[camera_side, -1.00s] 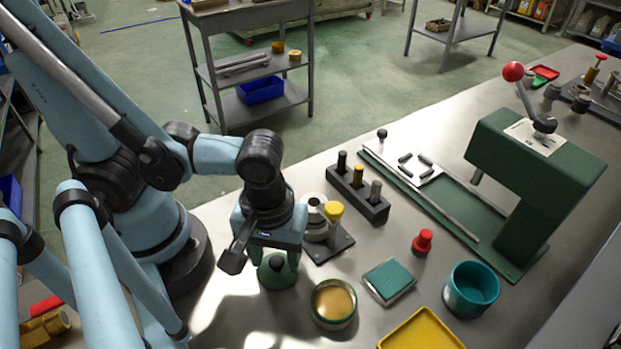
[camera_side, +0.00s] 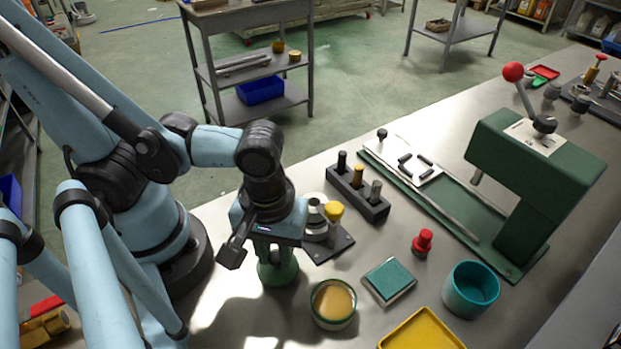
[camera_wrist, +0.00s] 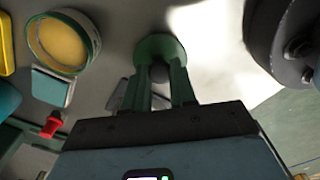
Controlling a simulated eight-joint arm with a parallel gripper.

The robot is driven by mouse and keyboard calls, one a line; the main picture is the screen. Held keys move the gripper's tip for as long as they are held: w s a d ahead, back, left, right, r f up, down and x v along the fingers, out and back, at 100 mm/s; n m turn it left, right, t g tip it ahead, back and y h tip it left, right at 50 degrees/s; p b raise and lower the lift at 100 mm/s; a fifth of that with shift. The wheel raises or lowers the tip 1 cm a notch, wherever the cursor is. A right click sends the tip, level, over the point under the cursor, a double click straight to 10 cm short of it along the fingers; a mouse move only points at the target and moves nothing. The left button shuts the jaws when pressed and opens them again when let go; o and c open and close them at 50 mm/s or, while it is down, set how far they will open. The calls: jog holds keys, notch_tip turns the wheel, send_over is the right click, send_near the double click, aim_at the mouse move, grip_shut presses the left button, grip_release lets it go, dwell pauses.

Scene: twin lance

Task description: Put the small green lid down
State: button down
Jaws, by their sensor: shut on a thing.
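My gripper (camera_side: 275,262) points down beside my base, low over the grey bench, with its fingers together around a dark knob (camera_wrist: 159,73). The small green lid (camera_side: 277,274) is a round green piece at the fingertips. In the wrist view the lid (camera_wrist: 160,46) is a green disc just past the two green fingers (camera_wrist: 160,80). The fingers hide part of it. I cannot tell whether its underside touches the bench. An open round tin (camera_side: 333,303) with tan contents stands just to its right, apart from it.
A post stand with a yellow knob (camera_side: 334,210) is close behind my gripper. A teal-topped block (camera_side: 389,280), teal cup (camera_side: 471,289), yellow tray (camera_side: 422,332) and red knob (camera_side: 422,241) lie to the right. A green press (camera_side: 535,175) stands farther right.

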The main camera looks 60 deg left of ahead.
aim_at(275, 255)
jog(key=shift+a+r, duration=0.1)
jog(key=shift+r, duration=4.2)
jog(key=w+a+f+n, duration=0.2)
jog(key=a+n, duration=0.7)
jog(key=a, duration=0.5)
jog(key=shift+a+f, duration=0.2)
jog(key=shift+f, duration=3.55)
jog(key=c, duration=0.9)
grip_release()
jog(key=shift+f, duration=0.15)
